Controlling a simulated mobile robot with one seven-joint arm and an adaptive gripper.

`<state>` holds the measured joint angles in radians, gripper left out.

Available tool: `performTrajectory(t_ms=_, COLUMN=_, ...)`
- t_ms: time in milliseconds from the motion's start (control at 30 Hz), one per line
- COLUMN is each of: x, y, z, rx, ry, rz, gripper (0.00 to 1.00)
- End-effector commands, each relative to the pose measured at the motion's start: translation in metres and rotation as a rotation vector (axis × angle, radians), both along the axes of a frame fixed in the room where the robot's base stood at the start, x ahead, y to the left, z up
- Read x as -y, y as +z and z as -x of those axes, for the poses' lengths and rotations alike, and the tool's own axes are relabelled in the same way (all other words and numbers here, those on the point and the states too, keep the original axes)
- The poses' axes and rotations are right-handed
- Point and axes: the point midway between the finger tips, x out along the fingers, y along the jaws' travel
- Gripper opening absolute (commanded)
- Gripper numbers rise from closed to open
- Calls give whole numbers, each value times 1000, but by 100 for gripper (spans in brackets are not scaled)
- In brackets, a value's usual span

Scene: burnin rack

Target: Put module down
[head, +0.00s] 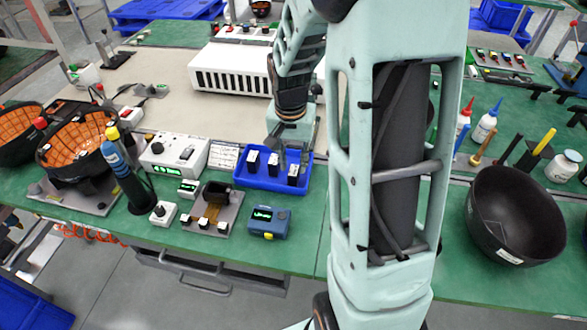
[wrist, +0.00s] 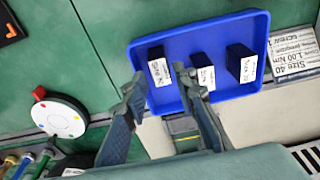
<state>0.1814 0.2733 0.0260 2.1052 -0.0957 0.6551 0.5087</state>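In the wrist view, a dark module (wrist: 157,53) with a white label stands in the blue tray (wrist: 182,110), at the left of a row of three. The middle module (wrist: 203,62) and the right module (wrist: 240,60) stand apart from it. My gripper (wrist: 159,77) is open, with its fingertips spread to either side of the left module and small gaps showing. Whether the fingertips are at the module's height is hard to tell. In the head view my gripper (head: 279,143) is over the back of the tray (head: 262,185), its fingers partly hidden.
A white device with a knob (head: 174,154) stands left of the tray, and a printed card (head: 223,157) lies between them. A blue meter (head: 269,222) is in front. A white slotted rack (head: 231,70) stands behind. A black bowl (head: 513,216) is far right.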

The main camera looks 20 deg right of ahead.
Motion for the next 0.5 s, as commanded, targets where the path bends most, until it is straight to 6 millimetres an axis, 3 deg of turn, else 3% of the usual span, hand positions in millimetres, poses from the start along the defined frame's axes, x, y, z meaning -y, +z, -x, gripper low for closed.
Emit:
performTrajectory(t_ms=33, x=-1, y=14, z=0, rx=7, ry=0, rz=1, gripper=25)
performTrajectory(t_ms=200, x=-3, y=49, z=4, rx=5, ry=0, rz=0, gripper=25)
performTrajectory(t_ms=500, x=-5, y=76, z=8, rx=1, ry=0, rz=0, gripper=25)
